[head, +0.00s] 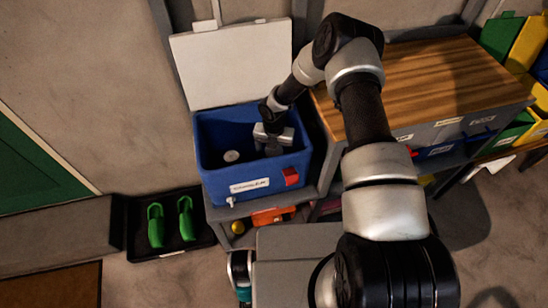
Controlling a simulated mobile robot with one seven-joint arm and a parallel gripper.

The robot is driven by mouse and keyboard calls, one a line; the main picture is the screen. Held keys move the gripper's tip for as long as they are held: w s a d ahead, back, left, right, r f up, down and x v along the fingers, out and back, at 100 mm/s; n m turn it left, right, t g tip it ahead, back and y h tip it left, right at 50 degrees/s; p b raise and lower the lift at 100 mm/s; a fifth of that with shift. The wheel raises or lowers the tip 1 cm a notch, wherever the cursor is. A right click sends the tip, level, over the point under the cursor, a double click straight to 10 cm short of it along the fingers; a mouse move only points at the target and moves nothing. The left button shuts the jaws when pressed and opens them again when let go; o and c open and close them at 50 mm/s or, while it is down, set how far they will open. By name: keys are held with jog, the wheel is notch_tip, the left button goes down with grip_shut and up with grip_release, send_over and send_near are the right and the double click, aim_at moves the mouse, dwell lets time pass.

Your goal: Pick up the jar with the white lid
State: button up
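A small round white lid (231,156), which looks like the top of the jar, shows inside the blue cooler (250,188), left of its middle. The jar's body cannot be made out from above. My gripper (268,149) points down into the right part of the cooler, to the right of the white lid and apart from it. Its fingertips are dark and small against the cooler's shadowed inside, so whether they are open or shut cannot be told. Nothing is clearly seen between them.
The cooler's white cover (232,62) stands open behind it. A wood-topped workbench (440,80) is close on the right. A black tray (172,236) with green shoes (186,218) lies on the floor at left. Colored bins (503,38) stand at far right.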

jog(key=c, duration=1.2)
